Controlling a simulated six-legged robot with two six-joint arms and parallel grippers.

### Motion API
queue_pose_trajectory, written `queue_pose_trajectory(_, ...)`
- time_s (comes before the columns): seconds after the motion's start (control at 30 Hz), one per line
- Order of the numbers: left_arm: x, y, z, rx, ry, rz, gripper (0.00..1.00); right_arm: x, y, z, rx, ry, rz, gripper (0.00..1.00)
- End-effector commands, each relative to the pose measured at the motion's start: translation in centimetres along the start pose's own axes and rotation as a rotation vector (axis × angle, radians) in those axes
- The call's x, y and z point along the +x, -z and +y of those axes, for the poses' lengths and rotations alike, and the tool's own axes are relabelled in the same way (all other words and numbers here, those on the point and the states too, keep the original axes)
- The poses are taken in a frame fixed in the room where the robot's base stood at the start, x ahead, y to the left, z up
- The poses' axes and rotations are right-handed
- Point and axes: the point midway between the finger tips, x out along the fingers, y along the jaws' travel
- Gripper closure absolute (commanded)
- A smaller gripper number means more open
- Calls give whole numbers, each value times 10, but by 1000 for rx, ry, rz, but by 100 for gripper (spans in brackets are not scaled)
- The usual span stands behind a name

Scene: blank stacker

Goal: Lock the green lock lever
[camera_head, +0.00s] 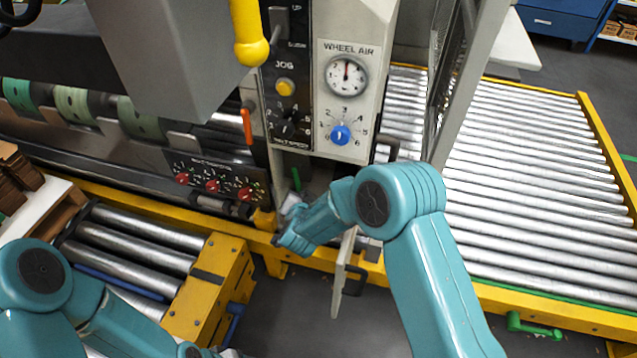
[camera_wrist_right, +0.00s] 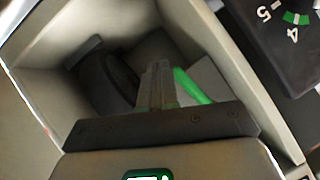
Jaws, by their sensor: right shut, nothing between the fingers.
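The green lock lever (camera_head: 296,179) shows in the head view as a thin green bar in a recess at the foot of the grey control column. In the right wrist view the lever (camera_wrist_right: 192,86) slants just right of my right gripper's fingers. My right gripper (camera_wrist_right: 157,85) is shut and empty inside the recess. Its fingers are close beside the lever; I cannot tell whether they touch it.
An open pale door panel (camera_head: 345,272) stands out below the recess. The control panel (camera_head: 347,105) with gauge and blue knob is above. A black rounded part (camera_wrist_right: 106,84) sits left of the fingers in the recess, whose walls are close. A roller conveyor (camera_head: 530,150) lies at right.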

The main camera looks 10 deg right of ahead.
Motion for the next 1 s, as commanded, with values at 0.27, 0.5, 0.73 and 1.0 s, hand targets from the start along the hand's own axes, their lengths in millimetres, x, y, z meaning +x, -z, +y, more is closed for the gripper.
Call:
queue_pose_trajectory(0.27,1,0,0,0,0,0,37,0,0,-1,0,0,0,100)
queue_pose_trajectory(0.5,1,0,0,0,0,0,37,0,-1,-2,0,0,0,100)
queue_pose_trajectory(0.73,1,0,0,0,0,0,37,1,-1,-1,0,0,0,100)
queue_pose_trajectory(1.0,-4,0,2,0,0,0,37,-24,0,-3,-2,2,-2,100)
